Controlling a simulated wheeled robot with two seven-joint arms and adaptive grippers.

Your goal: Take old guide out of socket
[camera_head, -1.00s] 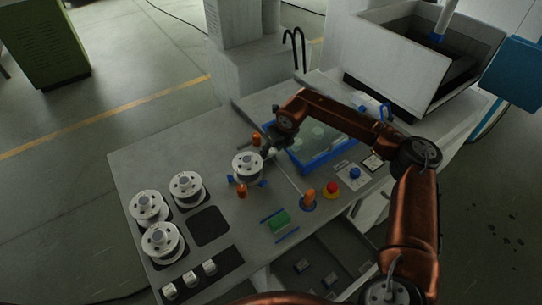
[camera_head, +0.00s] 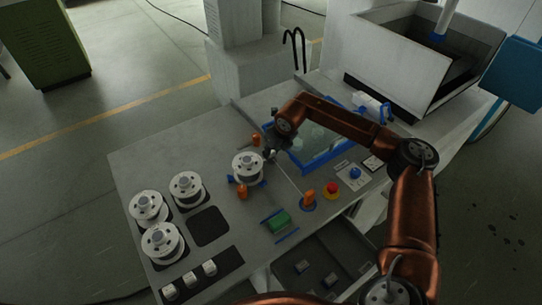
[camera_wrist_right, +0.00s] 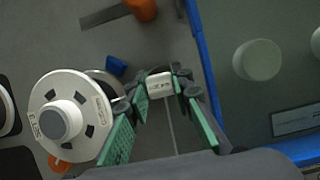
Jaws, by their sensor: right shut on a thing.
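My right gripper (camera_head: 271,150) is beside the mounted spool, near the blue-framed tray. In the right wrist view its green-padded fingers (camera_wrist_right: 165,88) are shut on a small white block, which I take for the old guide (camera_wrist_right: 159,84). The guide sits between the fingertips. In the head view the gripper hides it. The socket is hidden under the gripper and guide, so I cannot tell whether the guide is still seated. My left gripper is not in view.
The mounted white spool (camera_head: 247,167) is close to the gripper, with an orange knob (camera_head: 256,140) behind it. The blue-framed tray (camera_head: 318,168) lies right. A red button (camera_head: 332,188), green block (camera_head: 279,221) and several small white blocks (camera_head: 190,280) stand in front.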

